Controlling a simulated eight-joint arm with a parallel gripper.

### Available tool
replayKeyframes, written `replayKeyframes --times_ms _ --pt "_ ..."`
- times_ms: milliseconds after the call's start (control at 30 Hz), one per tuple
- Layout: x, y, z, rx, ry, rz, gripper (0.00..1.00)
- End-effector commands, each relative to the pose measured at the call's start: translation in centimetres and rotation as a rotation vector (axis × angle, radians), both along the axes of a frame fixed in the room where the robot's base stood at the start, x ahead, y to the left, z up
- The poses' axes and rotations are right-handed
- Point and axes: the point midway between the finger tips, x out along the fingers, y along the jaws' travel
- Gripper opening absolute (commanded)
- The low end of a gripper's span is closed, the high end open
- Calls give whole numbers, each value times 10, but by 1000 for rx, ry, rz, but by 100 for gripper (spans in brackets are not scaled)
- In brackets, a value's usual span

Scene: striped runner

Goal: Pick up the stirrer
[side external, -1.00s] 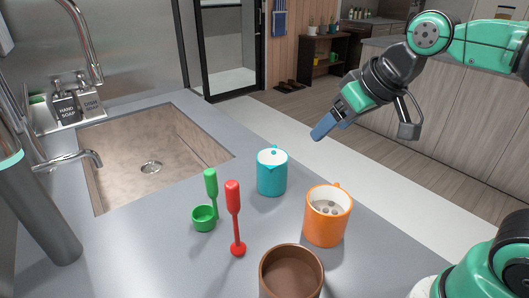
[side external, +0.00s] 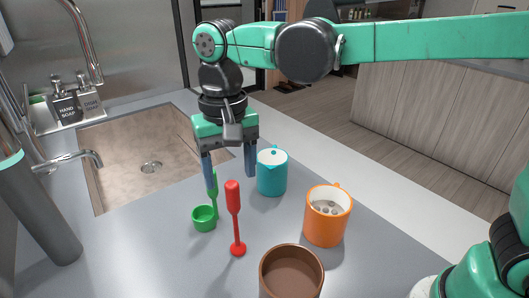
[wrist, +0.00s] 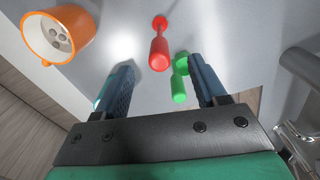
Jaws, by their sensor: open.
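The red stirrer (side external: 233,205) stands upright on the grey counter, its round foot down. In the wrist view the stirrer (wrist: 158,53) shows just beyond the gap between the fingers. A green tool (side external: 204,218) with a small cup at its foot stands just left of it. My gripper (side external: 231,176) is open, empty and pointing down, behind the red stirrer in the side view. Its left finger covers the top of the green handle. In the wrist view the green handle (wrist: 179,92) lies inside the gap, close to the right finger; contact cannot be told.
A teal lidded mug (side external: 271,180) stands close to the right finger. An orange mug (side external: 325,222) and a brown cup (side external: 290,270) stand to the right and in front. A sink (side external: 125,150) lies at the left.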

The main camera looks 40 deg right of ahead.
Motion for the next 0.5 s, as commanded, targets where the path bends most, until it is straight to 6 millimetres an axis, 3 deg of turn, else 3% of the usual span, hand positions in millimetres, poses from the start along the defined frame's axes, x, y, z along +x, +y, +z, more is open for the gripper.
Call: replayKeyframes --times_ms 500 --pt "0 0 -55 1 -2 1 65"
